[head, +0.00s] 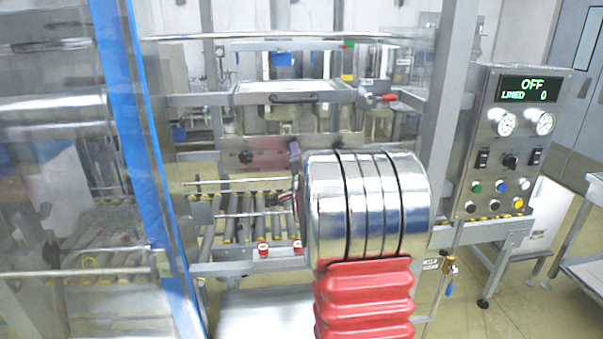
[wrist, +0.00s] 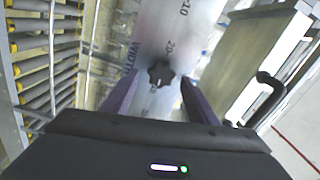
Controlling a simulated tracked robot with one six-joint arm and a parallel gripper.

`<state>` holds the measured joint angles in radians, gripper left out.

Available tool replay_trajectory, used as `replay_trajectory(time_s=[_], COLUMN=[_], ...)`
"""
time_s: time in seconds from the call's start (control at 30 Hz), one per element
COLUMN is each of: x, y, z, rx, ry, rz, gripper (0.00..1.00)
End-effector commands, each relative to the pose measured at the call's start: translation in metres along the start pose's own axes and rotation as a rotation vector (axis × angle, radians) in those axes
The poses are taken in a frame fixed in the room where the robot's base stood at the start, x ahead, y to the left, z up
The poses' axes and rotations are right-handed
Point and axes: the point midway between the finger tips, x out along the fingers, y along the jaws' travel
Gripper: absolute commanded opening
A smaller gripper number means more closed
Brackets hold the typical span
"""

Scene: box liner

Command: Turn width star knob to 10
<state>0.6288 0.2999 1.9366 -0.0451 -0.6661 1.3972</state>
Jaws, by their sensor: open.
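The black width star knob (wrist: 160,73) sits on a pale metal plate (wrist: 150,35) in the wrist view. The plate carries the word WIDTH on the left and the printed numbers 20 and 10, with 20 close above the knob and 10 farther up. My gripper (wrist: 159,80) is open, its two purple fingers apart on either side of the knob's near edge. I cannot tell whether they touch it.
Roller conveyors (wrist: 45,60) run at the left of the wrist view. A black handle (wrist: 272,92) stands out from a panel at the right. In the head view a control panel (head: 515,140) reads OFF and LINED 0. A blue-edged clear guard (head: 140,150) stands at left.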

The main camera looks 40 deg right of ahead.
Motion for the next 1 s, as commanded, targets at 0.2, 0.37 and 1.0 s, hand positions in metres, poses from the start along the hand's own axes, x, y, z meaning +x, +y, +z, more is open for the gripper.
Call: replay_trajectory(time_s=[0.2,0.37,1.0], x=[-0.025,-0.048,-0.127], y=[0.000,0.000,0.001], z=[0.000,0.000,0.000], rx=[0.000,0.000,0.000], ry=[0.000,0.000,0.001], rz=[0.001,0.000,0.001], gripper=[0.53,0.53,0.53])
